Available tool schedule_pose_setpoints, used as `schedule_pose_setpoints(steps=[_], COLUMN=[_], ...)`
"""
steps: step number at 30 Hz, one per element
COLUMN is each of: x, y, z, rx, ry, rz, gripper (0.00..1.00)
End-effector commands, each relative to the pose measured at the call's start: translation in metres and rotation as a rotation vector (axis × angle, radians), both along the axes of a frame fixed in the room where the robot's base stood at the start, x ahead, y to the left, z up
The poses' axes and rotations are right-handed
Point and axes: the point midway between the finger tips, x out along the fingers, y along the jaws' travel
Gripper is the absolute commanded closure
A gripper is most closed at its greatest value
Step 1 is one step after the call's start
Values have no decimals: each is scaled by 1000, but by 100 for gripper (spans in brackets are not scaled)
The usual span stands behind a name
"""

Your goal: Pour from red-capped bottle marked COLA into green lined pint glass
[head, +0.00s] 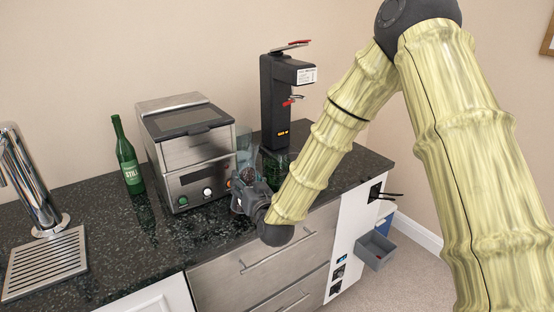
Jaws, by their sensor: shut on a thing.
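My gripper (242,190) is low over the counter, in front of the steel machine's right side. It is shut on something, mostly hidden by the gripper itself. A pale bluish see-through shape (246,151) rises just behind and above the gripper; I cannot tell whether it is the held thing or a glass behind. A dark, greenish see-through shape (274,168) stands to its right, below the black dispenser; I cannot tell whether it is the pint glass. No red cap or COLA label can be made out.
A green bottle (127,160) stands left of the steel countertop machine (185,148). The tall black dispenser (283,100) is at the back right. A chrome tap (32,185) with drip tray (47,264) is at left. The dark counter (130,250) is clear at front centre.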

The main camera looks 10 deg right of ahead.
Motion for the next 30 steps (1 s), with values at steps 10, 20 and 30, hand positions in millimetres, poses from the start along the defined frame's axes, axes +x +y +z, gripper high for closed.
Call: schedule_pose_setpoints(steps=[10, 20, 30], x=[0, -1, -5], y=[1, 5, 18], z=[-1, 2, 8], rx=[216, 420, 630], ry=[67, 132, 201], rz=[-1, 0, 0], gripper=[96, 96, 96])
